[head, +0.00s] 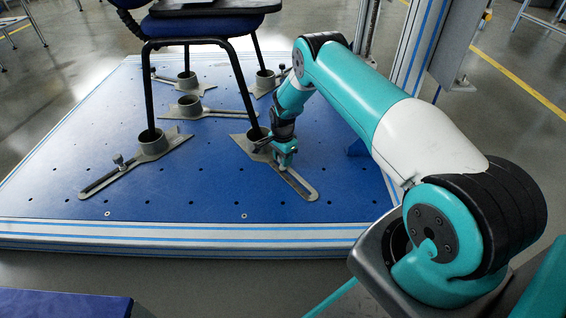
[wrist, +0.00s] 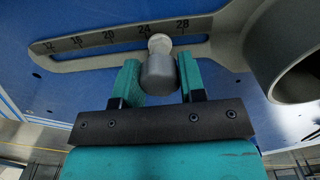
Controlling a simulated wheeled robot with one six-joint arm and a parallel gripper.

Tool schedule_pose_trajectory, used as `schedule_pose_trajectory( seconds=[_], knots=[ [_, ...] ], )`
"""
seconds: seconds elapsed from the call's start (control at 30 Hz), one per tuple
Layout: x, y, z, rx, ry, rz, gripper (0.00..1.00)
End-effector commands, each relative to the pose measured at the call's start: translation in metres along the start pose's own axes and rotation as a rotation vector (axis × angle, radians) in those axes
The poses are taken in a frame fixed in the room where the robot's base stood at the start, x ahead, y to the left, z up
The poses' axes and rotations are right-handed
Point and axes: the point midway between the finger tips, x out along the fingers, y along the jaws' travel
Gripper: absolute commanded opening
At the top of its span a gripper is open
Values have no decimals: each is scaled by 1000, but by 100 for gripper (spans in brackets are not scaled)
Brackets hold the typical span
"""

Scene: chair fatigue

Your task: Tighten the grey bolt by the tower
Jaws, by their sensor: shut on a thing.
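My gripper (head: 284,155) is lowered at the slotted grey foot plate (head: 299,185) at the right front of the blue platform, on the side towards the tower. In the wrist view the grey bolt (wrist: 158,66) stands in the plate's slot between the 24 and 28 marks. The teal fingers of my gripper (wrist: 160,82) are on both sides of its round head and shut on it. In the head view my gripper hides this bolt. The tower's upright (head: 412,50) rises at the platform's right edge.
A chair (head: 205,28) stands with its black legs in grey cups, one cup (wrist: 285,75) close to the right of my gripper. Another slotted plate with a bolt (head: 119,160) lies at the left front. The platform's front middle (head: 200,195) is clear.

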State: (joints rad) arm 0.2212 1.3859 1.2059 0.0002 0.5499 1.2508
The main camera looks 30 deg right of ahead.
Motion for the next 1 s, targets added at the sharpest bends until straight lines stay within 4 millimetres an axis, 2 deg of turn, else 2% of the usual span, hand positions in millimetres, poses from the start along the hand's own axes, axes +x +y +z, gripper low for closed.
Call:
schedule_pose_trajectory(
  seconds=[0.23, 0.5, 0.73, 0.77, 0.83, 0.87, 1.0],
  knots=[
    [0, 0, 0, 34, 0, 0, 13],
    [0, 0, 0, 330, 0, 0, 13],
    [0, 0, 0, 349, 0, 0, 13],
    [0, 0, 0, 349, 0, 0, 42],
    [0, 0, 0, 348, 0, 0, 58],
    [0, 0, 0, 348, 0, 0, 62],
    [0, 0, 0, 347, 0, 0, 62]
  ],
)
